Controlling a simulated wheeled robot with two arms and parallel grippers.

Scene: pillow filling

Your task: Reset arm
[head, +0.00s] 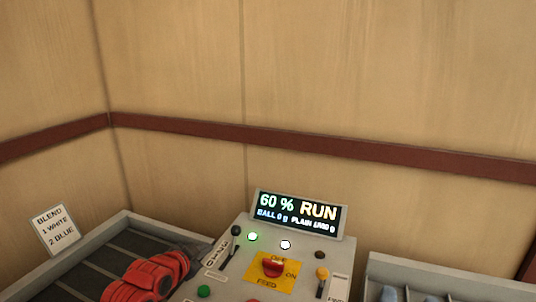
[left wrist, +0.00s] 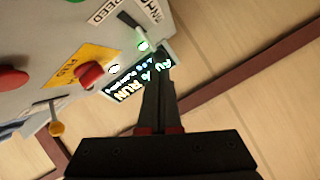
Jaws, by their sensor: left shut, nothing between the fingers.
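My left arm comes in at the lower left in the head view, and its dark gripper (head: 190,256) is over the left edge of the control panel (head: 240,277). In the left wrist view the two fingers of the left gripper (left wrist: 158,62) are together with nothing between them. The fingertips overlap the display (left wrist: 130,88) in that view; I cannot tell whether they touch anything. The display (head: 297,214) reads "60 % RUN" in the head view. A red knob (head: 272,267) sits on a yellow plate marked OFF, ON and FEED. My right gripper is not in view.
A grey-framed tray with dark slats (head: 88,262) is at the left, by a card (head: 56,230) reading "BLEND 1 WHITE 2 BLUE". Another grey tray (head: 450,275) is at the right. A lever with an orange knob (head: 321,274) stands up from the panel. Wooden walls close the back.

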